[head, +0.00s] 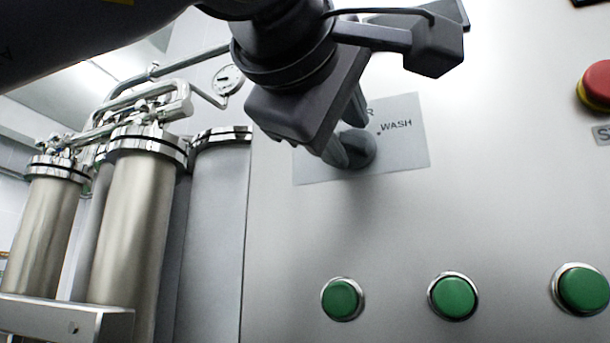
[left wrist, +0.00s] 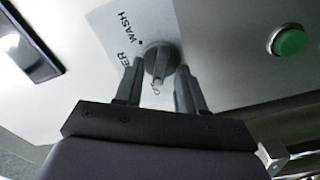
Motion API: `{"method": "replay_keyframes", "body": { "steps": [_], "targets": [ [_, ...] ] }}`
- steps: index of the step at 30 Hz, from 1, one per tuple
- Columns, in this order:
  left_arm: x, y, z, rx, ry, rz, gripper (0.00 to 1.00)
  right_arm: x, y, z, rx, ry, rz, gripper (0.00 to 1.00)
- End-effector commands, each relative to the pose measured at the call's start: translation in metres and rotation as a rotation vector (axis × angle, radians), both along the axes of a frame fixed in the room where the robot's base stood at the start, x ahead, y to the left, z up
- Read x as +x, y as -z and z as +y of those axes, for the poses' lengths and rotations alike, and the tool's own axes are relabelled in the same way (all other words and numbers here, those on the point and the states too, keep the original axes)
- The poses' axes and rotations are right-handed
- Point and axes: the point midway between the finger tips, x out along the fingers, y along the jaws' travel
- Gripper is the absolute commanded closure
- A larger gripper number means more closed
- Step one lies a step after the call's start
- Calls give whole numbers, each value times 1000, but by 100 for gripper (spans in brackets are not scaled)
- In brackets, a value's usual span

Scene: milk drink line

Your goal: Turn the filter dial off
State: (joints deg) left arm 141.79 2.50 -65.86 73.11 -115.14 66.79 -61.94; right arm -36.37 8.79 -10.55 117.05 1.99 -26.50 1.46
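The filter dial (head: 362,150) is a dark grey round knob on a pale label plate (head: 405,150) with the word WASH and a dot; the rest of the lettering is mostly hidden by my gripper. My left gripper (head: 346,140) is at the dial, its fingertips close to the panel. In the left wrist view the dial (left wrist: 160,62) shows between the two spread fingers of my left gripper (left wrist: 160,74), one on each side. The fingers stand apart, and I cannot tell whether either touches the knob. My right gripper is not in view.
Green buttons (head: 342,299) (head: 453,296) (head: 582,289) stick out in a row below the dial. A red emergency button (head: 597,84) is at the right edge. Steel filter cylinders (head: 135,220) with pipes and a gauge (head: 228,79) stand left of the panel.

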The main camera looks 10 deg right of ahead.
Motion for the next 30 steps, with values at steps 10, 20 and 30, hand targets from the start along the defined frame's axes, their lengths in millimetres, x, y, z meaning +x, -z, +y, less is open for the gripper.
{"method": "replay_keyframes", "body": {
  "steps": [10, 20, 30],
  "targets": [
    [-18, 0, 12, 0, 2, -4, 61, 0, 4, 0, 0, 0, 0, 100],
    [-55, 0, 38, 0, 0, -1, 61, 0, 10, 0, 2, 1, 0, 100],
    [-60, 0, 40, 0, 0, 0, 61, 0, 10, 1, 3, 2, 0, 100]
  ]
}}
